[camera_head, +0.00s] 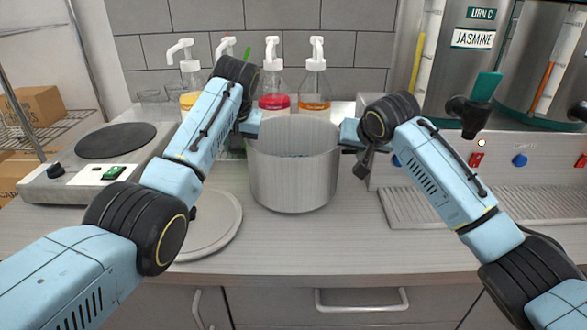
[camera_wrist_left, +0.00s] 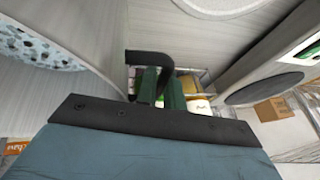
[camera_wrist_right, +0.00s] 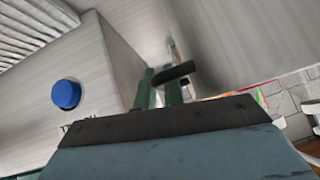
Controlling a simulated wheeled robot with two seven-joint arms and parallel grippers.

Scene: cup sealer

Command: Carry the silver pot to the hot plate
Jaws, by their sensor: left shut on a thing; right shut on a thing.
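The silver pot (camera_head: 294,178) stands upright in the middle of the head view, and I cannot tell whether its base touches the counter. Pale speckled contents (camera_wrist_left: 35,45) show inside it in the left wrist view. My left gripper (camera_wrist_left: 161,92) is shut on the pot's black left handle (camera_wrist_left: 148,57). My right gripper (camera_wrist_right: 159,92) is shut on the opposite black handle (camera_wrist_right: 178,72). In the head view my wrists hide most of both handles. The hot plate (camera_head: 48,187), with a round dark top (camera_head: 116,140), sits at the left, apart from the pot.
A round pale disc (camera_head: 215,232) lies flat on the counter between hot plate and pot. Pump bottles (camera_head: 314,95) stand behind the pot. A dispenser with a drip tray (camera_head: 470,204) fills the right. Cardboard boxes (camera_head: 36,106) are at far left.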

